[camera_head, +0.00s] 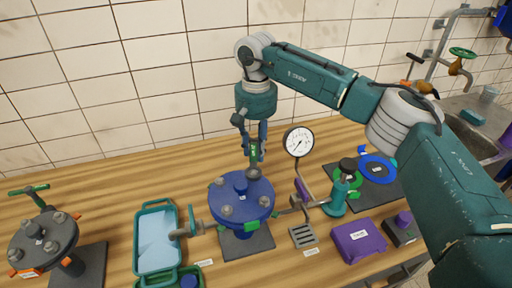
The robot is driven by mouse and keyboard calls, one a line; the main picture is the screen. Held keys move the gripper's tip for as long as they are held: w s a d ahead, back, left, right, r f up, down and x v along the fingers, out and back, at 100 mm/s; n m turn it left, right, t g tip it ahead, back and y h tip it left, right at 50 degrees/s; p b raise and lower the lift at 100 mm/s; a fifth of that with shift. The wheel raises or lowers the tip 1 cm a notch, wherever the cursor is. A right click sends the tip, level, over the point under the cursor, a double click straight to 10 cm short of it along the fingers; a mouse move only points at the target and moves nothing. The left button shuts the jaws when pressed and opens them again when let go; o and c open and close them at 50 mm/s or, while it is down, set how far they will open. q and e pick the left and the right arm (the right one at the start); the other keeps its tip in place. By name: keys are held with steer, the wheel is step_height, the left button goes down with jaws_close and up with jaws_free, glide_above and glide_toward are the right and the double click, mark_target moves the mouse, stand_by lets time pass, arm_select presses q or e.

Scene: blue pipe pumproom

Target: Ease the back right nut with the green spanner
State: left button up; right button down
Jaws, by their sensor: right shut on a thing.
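My right gripper (254,154) hangs above the back of the blue round flange (242,207) and is shut on the green spanner (254,151). The spanner points down, with its lower end close to the back right nut (254,174). I cannot tell whether it is seated on the nut or just above it. Other grey nuts sit on the flange: a back left one (219,182), a front left one (227,210) and a front right one (264,201). My left gripper is not in view.
A pressure gauge (298,142) and a teal pump (335,207) stand right of the flange. A teal tray (139,235) is on its left. A dark flange (44,240) stands far left. A purple box (358,239) lies front right. The tiled wall is behind.

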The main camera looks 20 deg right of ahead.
steer(key=shift+r, duration=0.2)
steer(key=shift+r+p, duration=1.1)
steer(key=shift+r, duration=0.5)
